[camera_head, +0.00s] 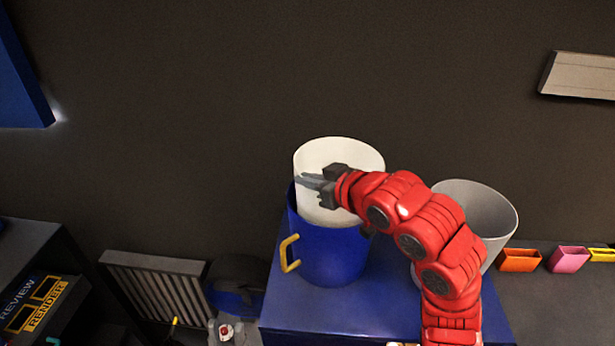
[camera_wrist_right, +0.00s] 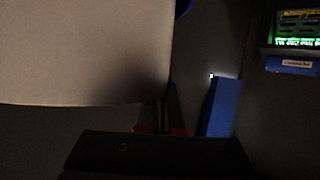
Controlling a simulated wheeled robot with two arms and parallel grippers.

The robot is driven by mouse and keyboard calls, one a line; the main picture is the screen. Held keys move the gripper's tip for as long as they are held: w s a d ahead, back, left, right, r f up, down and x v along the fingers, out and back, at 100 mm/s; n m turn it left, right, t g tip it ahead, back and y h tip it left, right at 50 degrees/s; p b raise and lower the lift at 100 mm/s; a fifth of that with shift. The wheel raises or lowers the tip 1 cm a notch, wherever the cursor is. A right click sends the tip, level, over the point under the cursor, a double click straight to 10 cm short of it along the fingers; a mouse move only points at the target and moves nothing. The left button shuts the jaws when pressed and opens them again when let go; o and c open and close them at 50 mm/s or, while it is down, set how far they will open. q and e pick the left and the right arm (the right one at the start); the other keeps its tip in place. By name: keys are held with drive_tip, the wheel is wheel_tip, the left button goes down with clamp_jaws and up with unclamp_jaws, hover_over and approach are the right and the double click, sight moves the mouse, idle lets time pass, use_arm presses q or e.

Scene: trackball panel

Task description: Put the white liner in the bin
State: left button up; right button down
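The white liner (camera_head: 352,152) stands partly inside the blue bin (camera_head: 335,255), its upper part rising above the bin's rim. The bin has a yellow handle (camera_head: 288,253) at its left. My red right arm reaches in from the lower right. My right gripper (camera_head: 310,180) points left and overlaps the liner in the head view. Whether it is shut on the liner's wall is unclear. In the right wrist view a large pale surface (camera_wrist_right: 85,50), probably the liner, fills the upper left beside the dark fingers (camera_wrist_right: 165,115). My left gripper is not in view.
The bin stands on a blue surface (camera_head: 385,315). A grey-white open container (camera_head: 490,205) stands to the right, partly behind my arm. Orange (camera_head: 520,260) and pink (camera_head: 568,259) holders are further right. A grey slatted panel (camera_head: 160,285) is at the lower left.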

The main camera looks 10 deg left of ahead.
sight(308, 206)
drive_tip(key=shift+f+b, duration=1.95)
drive_tip(key=shift+f, duration=1.45)
drive_tip(key=c, duration=1)
unclamp_jaws()
drive_tip(key=b+v, duration=0.1)
drive_tip(key=v, duration=0.6)
drive_tip(key=shift+d, duration=0.2)
drive_tip(key=b+v, duration=0.3)
drive_tip(key=v, duration=0.7)
drive_tip(key=shift+s, duration=0.2)
drive_tip(key=shift+a, duration=0.1)
